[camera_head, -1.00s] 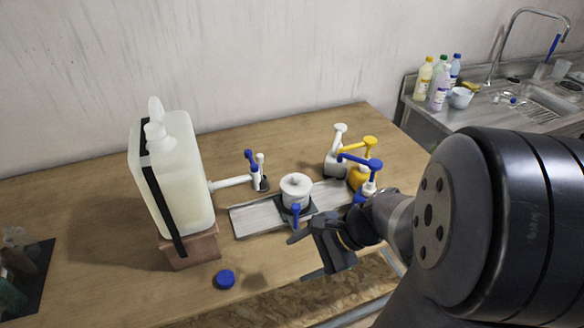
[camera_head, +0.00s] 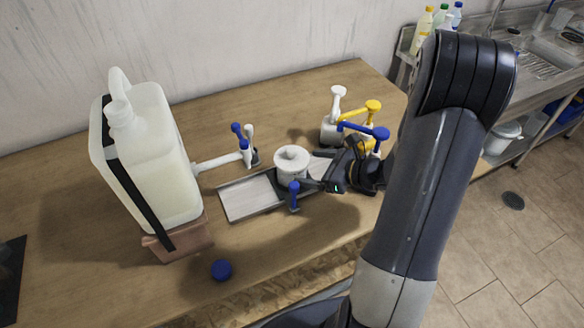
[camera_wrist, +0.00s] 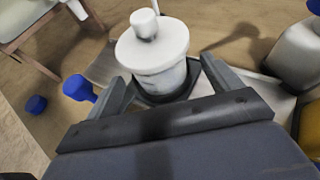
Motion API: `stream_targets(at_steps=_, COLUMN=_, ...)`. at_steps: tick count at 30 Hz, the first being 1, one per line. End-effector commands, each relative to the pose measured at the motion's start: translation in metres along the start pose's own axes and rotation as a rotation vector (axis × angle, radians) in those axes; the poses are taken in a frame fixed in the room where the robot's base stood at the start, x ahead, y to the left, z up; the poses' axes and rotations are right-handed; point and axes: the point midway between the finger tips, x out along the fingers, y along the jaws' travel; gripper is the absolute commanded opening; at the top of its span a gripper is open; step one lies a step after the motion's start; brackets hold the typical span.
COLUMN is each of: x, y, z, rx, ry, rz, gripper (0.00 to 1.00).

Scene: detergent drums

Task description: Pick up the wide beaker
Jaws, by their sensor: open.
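The wide beaker is a white, squat, round vessel with a knobbed lid (camera_head: 291,160), standing on a dark base on the grey tray (camera_head: 245,198). It also shows in the wrist view (camera_wrist: 158,62), upright just ahead of my gripper. My gripper (camera_head: 318,172) is at its right side in the head view, level and low. In the wrist view the two fingers (camera_wrist: 163,85) are spread, one on each side of the beaker's lower body. I cannot tell whether they touch it. The far side of the beaker is hidden.
A large white canister (camera_head: 150,160) stands at left on a brown block (camera_head: 180,238). A blue-handled tap (camera_head: 241,145) is between it and the beaker. Blue (camera_head: 365,131), yellow (camera_head: 360,109) and white (camera_head: 335,115) pumps crowd behind my gripper. A blue cap (camera_head: 221,270) lies in front.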

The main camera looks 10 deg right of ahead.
Motion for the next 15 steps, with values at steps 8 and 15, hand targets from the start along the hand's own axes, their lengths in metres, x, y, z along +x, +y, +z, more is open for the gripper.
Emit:
stream_targets(at_steps=8, x=0.020, y=0.002, z=0.001, rx=0.000, ry=0.001, rz=0.004, gripper=0.85)
stream_targets(at_steps=15, x=0.053, y=0.005, z=0.001, rx=-0.001, ry=0.001, rz=0.005, gripper=0.85)
